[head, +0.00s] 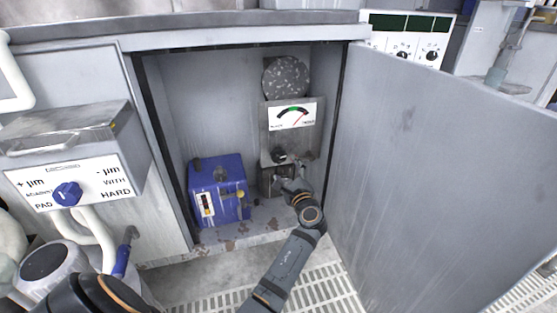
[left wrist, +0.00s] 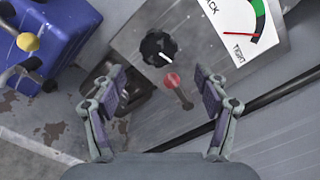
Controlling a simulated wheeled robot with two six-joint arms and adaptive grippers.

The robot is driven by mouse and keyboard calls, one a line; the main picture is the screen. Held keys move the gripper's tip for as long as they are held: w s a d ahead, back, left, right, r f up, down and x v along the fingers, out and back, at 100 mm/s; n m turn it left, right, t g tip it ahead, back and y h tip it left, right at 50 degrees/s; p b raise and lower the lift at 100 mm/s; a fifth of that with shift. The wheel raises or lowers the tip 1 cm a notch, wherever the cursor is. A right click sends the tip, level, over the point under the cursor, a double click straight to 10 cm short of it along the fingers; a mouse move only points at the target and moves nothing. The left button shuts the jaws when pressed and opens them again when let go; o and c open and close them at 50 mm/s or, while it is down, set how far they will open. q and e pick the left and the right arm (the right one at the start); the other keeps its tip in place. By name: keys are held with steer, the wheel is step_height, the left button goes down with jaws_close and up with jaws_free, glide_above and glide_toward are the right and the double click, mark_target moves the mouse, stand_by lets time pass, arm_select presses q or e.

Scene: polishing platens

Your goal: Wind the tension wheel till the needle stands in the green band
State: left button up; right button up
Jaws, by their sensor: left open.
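A tension gauge (head: 292,113) is on a grey panel inside the open cabinet. In the left wrist view the gauge (left wrist: 248,22) shows a green band; the thin red needle appears to lie beyond it toward the TIGHT end. Below the gauge sits a black knob (head: 279,155) with a white mark, also in the left wrist view (left wrist: 158,46). Beside it is a small lever with a red ball (left wrist: 173,80). I cannot tell which is the tension wheel. My left gripper (head: 288,180) is open (left wrist: 158,72), its fingers either side of the knob and lever area, seemingly touching neither.
A blue box (head: 219,190) stands on the cabinet floor left of the panel. A speckled disc (head: 286,78) is above the gauge. The open door (head: 430,170) bounds the right side. A box with a blue knob (head: 67,194) is at left.

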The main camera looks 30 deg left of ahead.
mark_target(280, 159)
arm_select(q)
steer(key=b+x, duration=0.1)
steer(key=x, duration=0.1)
steer(key=b+x, duration=0.1)
steer(key=x, duration=0.2)
steer(key=b+x, duration=0.1)
steer(key=x, duration=0.2)
steer(key=shift+w+f, duration=0.1)
steer(key=shift+f, duration=0.15)
steer(key=shift+w+a+r, duration=0.15)
steer(key=shift+w+a, duration=0.15)
steer(key=shift+a, duration=0.15)
steer(key=shift+c, duration=0.4)
steer(key=c, duration=1.1)
steer(key=shift+n, duration=0.3)
